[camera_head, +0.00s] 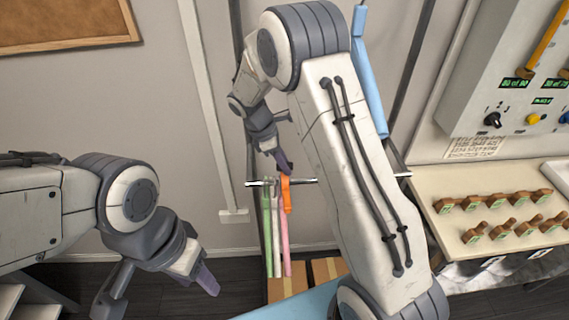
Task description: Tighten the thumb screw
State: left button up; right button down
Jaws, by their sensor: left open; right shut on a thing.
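The metal rail (308,181) runs level across the middle of the view, and my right arm hides part of it. An orange piece (286,196), which looks like the thumb screw with its clamp, sits on the rail. My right gripper (285,168) comes down from above and is shut on the top of the orange piece. The fingers hide the exact grip. My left gripper (158,294) is open and empty at the lower left, well away from the rail.
Narrow green (266,235), white and pink (285,240) garments hang beside the orange piece. Cardboard boxes (328,268) stand below. A light-blue garment (368,85) hangs behind my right arm. At the right, a bench (450,185) holds several wooden pieces beneath a control panel (485,75).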

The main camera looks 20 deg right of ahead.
jog(key=shift+r+m, duration=0.1)
jog(key=shift+m, duration=0.2)
jog(key=m+g+p, duration=0.1)
jog(key=m, duration=0.2)
jog(key=shift+y, duration=0.3)
jog(key=m+g+y+p, duration=0.1)
jog(key=m, duration=0.3)
jog(key=m+y, duration=0.1)
jog(key=m, duration=0.1)
jog(key=m+g, duration=0.1)
jog(key=m, duration=0.2)
jog(key=shift+y+p, duration=0.35)
jog(key=shift+y, duration=0.05)
jog(key=m+y, duration=0.1)
jog(key=m, duration=0.1)
jog(key=m+y, duration=0.1)
jog(key=m, duration=0.2)
jog(key=shift+w, duration=0.1)
jog(key=shift+m, duration=0.3)
jog(key=c, duration=0.8)
grip_release()
jog(key=shift+o, duration=0.2)
